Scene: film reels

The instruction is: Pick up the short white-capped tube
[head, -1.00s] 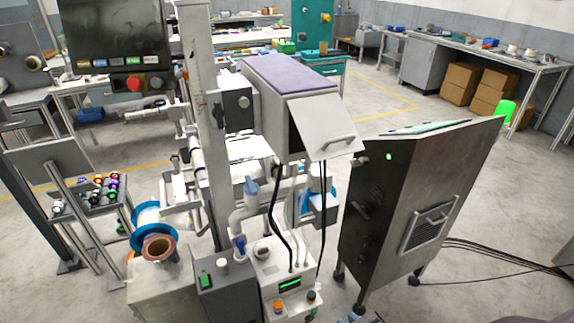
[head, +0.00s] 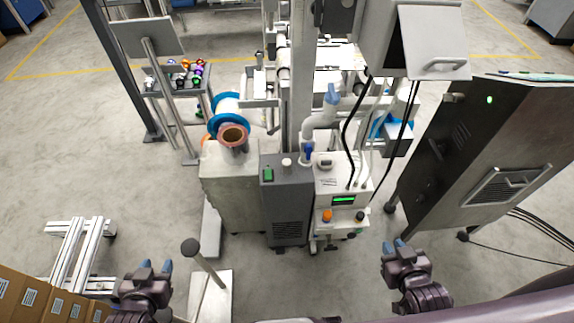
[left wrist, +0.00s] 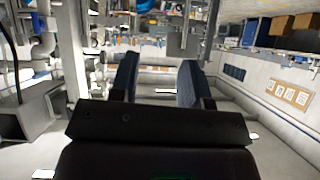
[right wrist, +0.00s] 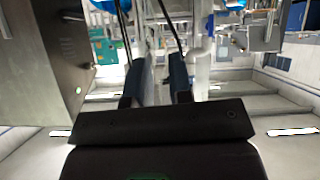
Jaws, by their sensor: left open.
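Several small items with coloured tops (orange, purple, green, dark and pale) stand on a small grey rack (head: 190,104) at the upper left of the head view. A small pale-topped item (head: 150,81) is at the rack's left edge. It is too small to tell whether it is the short white-capped tube. My left gripper (head: 155,267) is low in the head view, open and empty, far below the rack in the picture. My right gripper (head: 397,247) is at the lower right, its fingers apart with nothing between them. Neither gripper touches anything.
A spool with blue flanges (head: 231,109) sits on a grey block beside a dark control box (head: 285,205) and a white unit (head: 340,188). A dark metal cabinet (head: 470,150) stands right. Cardboard boxes (head: 40,298) and a metal frame (head: 75,255) are lower left. Open floor lies left.

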